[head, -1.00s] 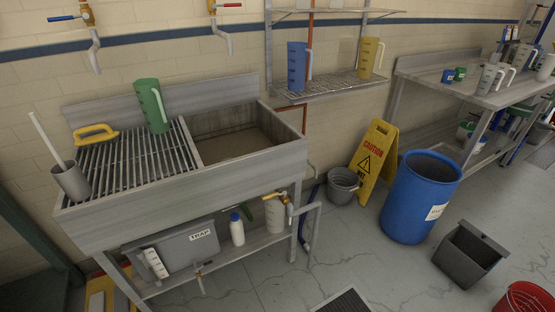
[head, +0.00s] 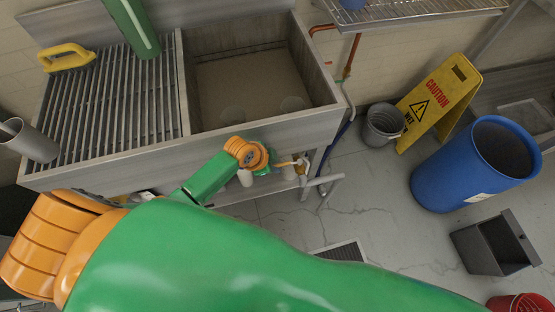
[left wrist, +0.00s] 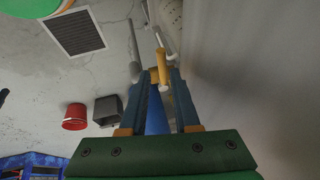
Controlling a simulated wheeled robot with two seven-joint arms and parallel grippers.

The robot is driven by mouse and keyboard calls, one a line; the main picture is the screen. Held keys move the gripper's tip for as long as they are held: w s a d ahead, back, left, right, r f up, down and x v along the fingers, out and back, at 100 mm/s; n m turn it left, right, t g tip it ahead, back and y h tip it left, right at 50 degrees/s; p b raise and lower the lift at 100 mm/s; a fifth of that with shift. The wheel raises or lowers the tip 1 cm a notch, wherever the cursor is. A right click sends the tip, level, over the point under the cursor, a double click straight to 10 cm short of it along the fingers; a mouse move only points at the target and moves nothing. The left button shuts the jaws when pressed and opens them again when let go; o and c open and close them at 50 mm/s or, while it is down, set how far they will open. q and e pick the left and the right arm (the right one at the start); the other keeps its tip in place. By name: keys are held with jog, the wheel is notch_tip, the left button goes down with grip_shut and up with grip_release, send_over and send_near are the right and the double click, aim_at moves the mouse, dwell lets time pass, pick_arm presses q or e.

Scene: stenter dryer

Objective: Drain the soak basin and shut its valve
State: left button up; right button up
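The soak basin (head: 325,117) is the right half of the grey steel sink. Its inside looks brown, with two faint round shapes low in it; I cannot tell the liquid level. The valve (head: 303,164) with a yellow-orange lever (head: 285,164) is below the basin's front right, partly behind my arm. My left gripper (head: 272,160) reaches to the valve, mostly hidden by its wrist. In the left wrist view, its dark fingers (left wrist: 160,75) are apart, with the yellow-orange lever (left wrist: 163,70) between or just beyond the tips. Contact is unclear. My right gripper is out of view.
A grey bucket (head: 383,124), a yellow caution sign (head: 440,100) and a blue barrel (head: 470,165) stand right. A floor grate (head: 340,251) lies in front.

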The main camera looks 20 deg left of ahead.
aim_at(286, 164)
pick_arm(q)
jog(key=shift+x, duration=0.8)
jog(key=shift+w+f, duration=0.4)
jog(key=shift+s+r, duration=0.1)
grip_shut()
